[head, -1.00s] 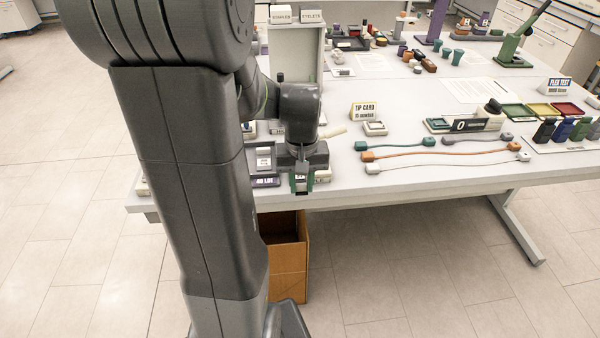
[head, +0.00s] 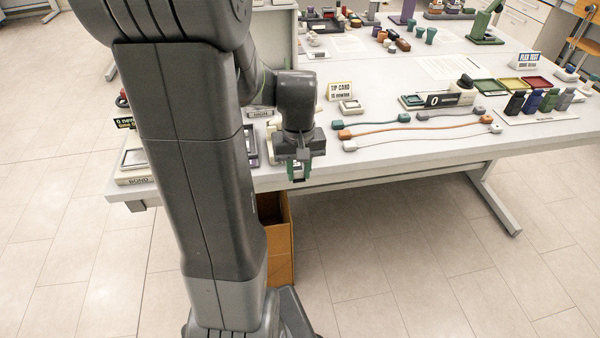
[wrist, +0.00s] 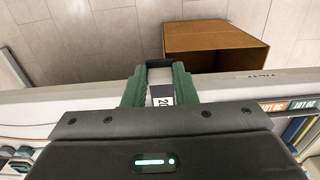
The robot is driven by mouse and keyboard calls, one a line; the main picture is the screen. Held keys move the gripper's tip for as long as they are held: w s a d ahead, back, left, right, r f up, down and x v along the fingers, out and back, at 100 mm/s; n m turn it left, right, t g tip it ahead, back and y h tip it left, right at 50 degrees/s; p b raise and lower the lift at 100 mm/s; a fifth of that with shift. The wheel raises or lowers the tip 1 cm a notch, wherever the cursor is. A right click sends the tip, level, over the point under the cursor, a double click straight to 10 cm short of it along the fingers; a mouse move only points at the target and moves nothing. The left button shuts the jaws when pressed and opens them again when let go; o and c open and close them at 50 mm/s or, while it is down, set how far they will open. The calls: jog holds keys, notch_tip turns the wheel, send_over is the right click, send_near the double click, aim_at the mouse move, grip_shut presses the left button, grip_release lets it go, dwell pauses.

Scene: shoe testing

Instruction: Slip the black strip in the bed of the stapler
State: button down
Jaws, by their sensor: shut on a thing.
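My gripper (head: 299,172) has green fingers and points down at the table's front edge. In the wrist view its fingers (wrist: 159,72) are closed on a small piece (wrist: 161,92). The piece shows a pale-grey face, a dark end and a white label reading "20". I cannot tell whether this is the black strip, because the fingers and gripper body hide much of it. I cannot make out the stapler or its bed in either view. My arm blocks part of the table's left side.
A tray marked BOND (head: 135,165) sits at the left corner. An open cardboard box (head: 280,243) stands on the floor below the front edge.

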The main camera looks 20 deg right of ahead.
aim_at(296, 167)
jog(key=shift+w+d+f, duration=0.15)
jog(key=shift+w+d, duration=0.1)
jog(key=shift+w, duration=0.7)
jog(key=shift+w+d+f, duration=0.15)
jog(key=shift+w+d, duration=0.05)
jog(key=shift+w, duration=0.75)
jog(key=shift+w+d+f+p, duration=0.15)
jog(key=shift+w+d, duration=0.05)
jog(key=shift+w, duration=0.7)
jog(key=shift+w+d+f+p, duration=0.1)
jog(key=shift+w+d+p, duration=0.15)
jog(key=shift+w, duration=0.6)
jog(key=shift+w+d+f+p, duration=0.1)
jog(key=shift+w+d+f, duration=0.1)
jog(key=shift+w, duration=0.7)
jog(key=c, duration=1.1)
grip_release()
notch_tip(296, 167, up, 14)
jog(key=shift+f, duration=0.15)
notch_tip(296, 167, down, 14)
jog(key=shift+r, duration=0.1)
jog(key=shift+s+r, duration=0.15)
jog(key=shift+s, duration=0.1)
